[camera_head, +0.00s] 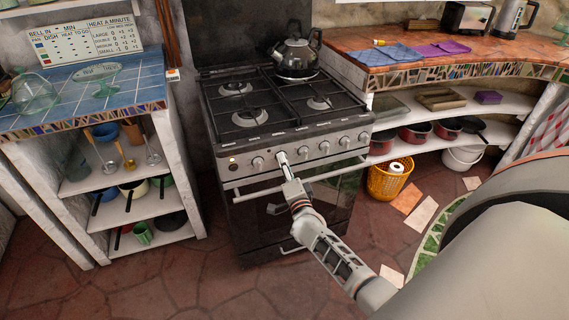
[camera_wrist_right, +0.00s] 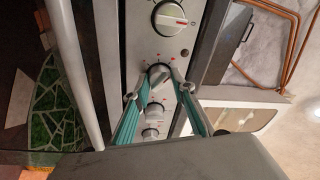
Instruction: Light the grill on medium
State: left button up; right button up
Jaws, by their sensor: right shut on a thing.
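The cooker (camera_head: 290,160) stands between two counters, with a row of knobs along its front panel. My right gripper (camera_head: 282,160) reaches the panel at the second knob from the left. In the right wrist view, the teal fingers of the gripper (camera_wrist_right: 160,88) are closed around a grey knob (camera_wrist_right: 158,75), one finger on each side. A larger white-faced knob (camera_wrist_right: 170,18) with red marks sits beside it, and more grey knobs (camera_wrist_right: 153,113) line up on the other side. The exact dial setting of the held knob cannot be read. My left gripper is not in view.
A kettle (camera_head: 297,50) stands on the back right of the hob. The oven handle bar (camera_head: 250,191) runs just below the knobs. A shelf unit (camera_head: 145,195) stands left and an orange basket (camera_head: 388,181) right. Loose tiles (camera_head: 421,214) lie on the floor.

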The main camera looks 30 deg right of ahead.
jog(key=n+y+p, duration=0.1)
jog(key=n, duration=0.4)
jog(key=shift+t, duration=0.3)
jog(key=shift+c, duration=0.2)
jog(key=n+y, duration=0.1)
jog(key=n, duration=0.3)
jog(key=shift+d+f+n+p, duration=0.1)
jog(key=shift+n+p, duration=0.3)
jog(key=shift+n, duration=0.3)
jog(key=o, duration=1.1)
jog(key=shift+s, duration=0.15)
jog(key=v, duration=1.2)
jog(key=shift+f, duration=0.1)
